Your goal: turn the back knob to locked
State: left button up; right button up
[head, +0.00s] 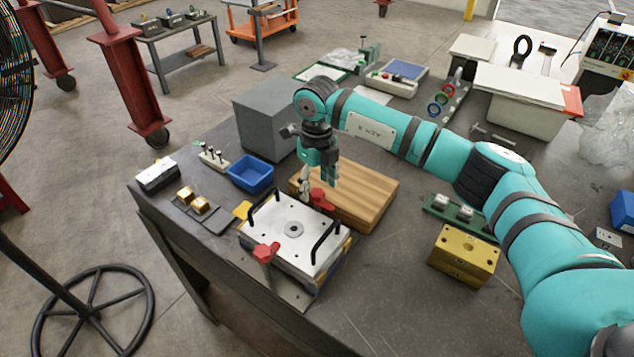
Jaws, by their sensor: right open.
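The mould base (293,240) is a pale metal plate with a round centre hole and two black handles, lying on the dark bench. A red back knob (321,200) stands at its far edge, and a red front knob (265,252) at its near edge. My right gripper (318,187) points down just above the back knob, with its fingers apart and nothing held between them. I cannot tell whether a finger touches the knob. Lock markings are too small to read. My left gripper is not in view.
A wooden board (362,196) lies right behind the mould base, with a grey box (264,118) beyond it. A blue bin (250,173) stands at the left. A yellow block (464,255) sits to the right. The bench front right of the mould base is clear.

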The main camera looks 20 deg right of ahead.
jog(key=shift+f, duration=0.8)
jog(key=c, duration=1.1)
jog(key=shift+c, duration=0.2)
